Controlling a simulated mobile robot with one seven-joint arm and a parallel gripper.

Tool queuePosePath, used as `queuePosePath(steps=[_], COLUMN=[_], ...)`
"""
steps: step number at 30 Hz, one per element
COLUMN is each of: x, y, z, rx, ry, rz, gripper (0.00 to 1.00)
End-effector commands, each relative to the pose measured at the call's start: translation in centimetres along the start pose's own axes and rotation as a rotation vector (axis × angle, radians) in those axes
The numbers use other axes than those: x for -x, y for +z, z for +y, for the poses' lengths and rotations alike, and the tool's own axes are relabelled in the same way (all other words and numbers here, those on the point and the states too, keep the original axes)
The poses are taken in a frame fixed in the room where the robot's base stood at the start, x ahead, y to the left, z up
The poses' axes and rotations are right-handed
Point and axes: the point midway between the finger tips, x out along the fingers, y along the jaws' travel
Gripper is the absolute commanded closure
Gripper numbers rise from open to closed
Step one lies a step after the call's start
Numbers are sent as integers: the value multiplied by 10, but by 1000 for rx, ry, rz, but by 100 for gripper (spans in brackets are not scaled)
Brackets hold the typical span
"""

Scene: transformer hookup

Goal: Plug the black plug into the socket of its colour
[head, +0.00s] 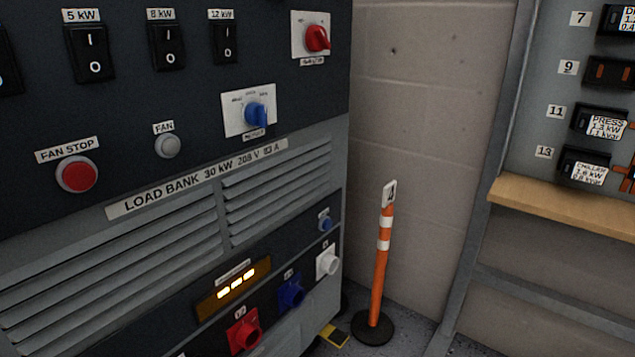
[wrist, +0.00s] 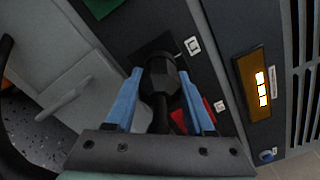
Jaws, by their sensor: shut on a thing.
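The black plug (wrist: 161,66) is in the wrist view, clasped between the two blue fingers of my gripper (wrist: 160,80). Its front end points at the dark load bank panel (wrist: 203,75), beside a small white label. The plug hides what lies in front of it, so I cannot tell whether it touches or sits in a socket. A red socket (wrist: 180,117) is partly hidden behind the right finger. The head view shows the red socket (head: 244,332), a blue socket (head: 291,293) and a white socket (head: 327,262). My gripper and a black socket do not show there.
A lit amber display (head: 233,290) sits above the sockets. A green part (wrist: 103,6) shows at the upper left of the wrist view. An orange post (head: 381,265) stands right of the load bank, near a wooden shelf (head: 560,205).

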Motion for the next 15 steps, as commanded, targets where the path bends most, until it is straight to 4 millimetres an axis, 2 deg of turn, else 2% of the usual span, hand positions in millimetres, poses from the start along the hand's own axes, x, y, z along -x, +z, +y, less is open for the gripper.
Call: queuePosePath(steps=[15], x=[0], y=[2], z=[-4], rx=[-311], ry=[-2], rz=[0], gripper=[100])
